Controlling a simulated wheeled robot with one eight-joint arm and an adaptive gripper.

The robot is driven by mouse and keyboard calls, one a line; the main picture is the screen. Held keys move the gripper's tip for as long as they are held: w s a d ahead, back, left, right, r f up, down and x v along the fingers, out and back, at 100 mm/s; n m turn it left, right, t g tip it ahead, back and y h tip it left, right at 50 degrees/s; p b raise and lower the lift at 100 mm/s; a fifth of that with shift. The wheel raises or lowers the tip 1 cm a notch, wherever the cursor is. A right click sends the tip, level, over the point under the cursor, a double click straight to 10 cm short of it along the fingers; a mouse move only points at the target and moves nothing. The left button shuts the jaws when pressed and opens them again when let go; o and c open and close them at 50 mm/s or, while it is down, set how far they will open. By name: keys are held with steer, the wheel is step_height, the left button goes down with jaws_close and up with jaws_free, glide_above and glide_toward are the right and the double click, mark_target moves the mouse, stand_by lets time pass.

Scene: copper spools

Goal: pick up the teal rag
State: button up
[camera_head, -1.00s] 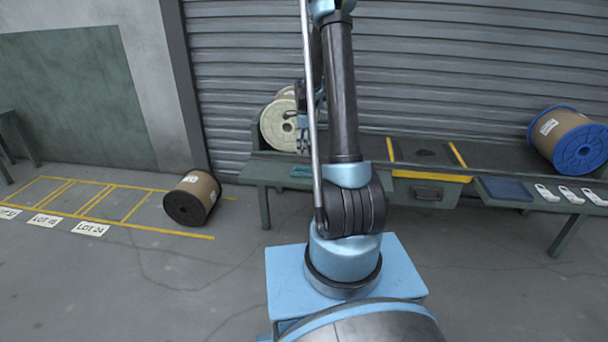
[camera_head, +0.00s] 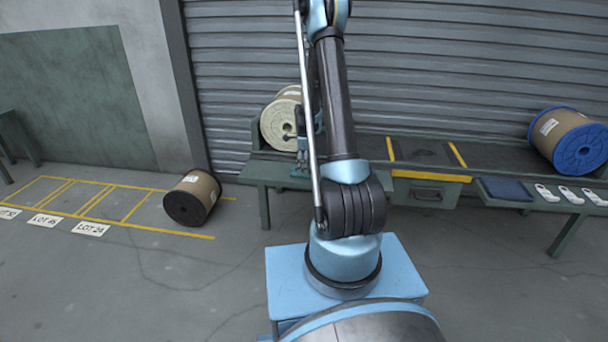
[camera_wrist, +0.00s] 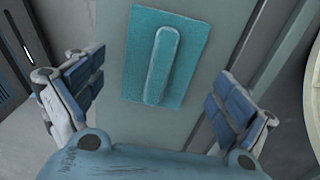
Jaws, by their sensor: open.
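The teal rag (camera_wrist: 187,60) lies flat on the bench top in the wrist view, with a raised fold running along its middle. In the head view a small part of the rag (camera_head: 298,174) shows on the bench's left part, mostly hidden behind my gripper. My gripper (camera_wrist: 152,98) is open and empty, its two blue-padded fingers spread to the left and right of the rag's near end. In the head view my gripper (camera_head: 302,166) points down just above the bench, close to the rag. The wrist view does not show the fingers touching it.
A cream spool (camera_head: 277,125) stands on the bench (camera_head: 258,172) just behind and left of my gripper. A blue-ended spool (camera_head: 582,150), a dark blue mat (camera_head: 505,190) and several white tags (camera_head: 570,194) are at the right. A black-ended spool (camera_head: 184,208) lies on the floor.

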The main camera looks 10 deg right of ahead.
step_height(320, 180, down, 2)
steer(key=c, duration=1.1)
steer(key=shift+c, duration=0.2)
steer(key=shift+r, duration=0.1)
step_height(320, 180, up, 10)
steer(key=shift+f, duration=0.1)
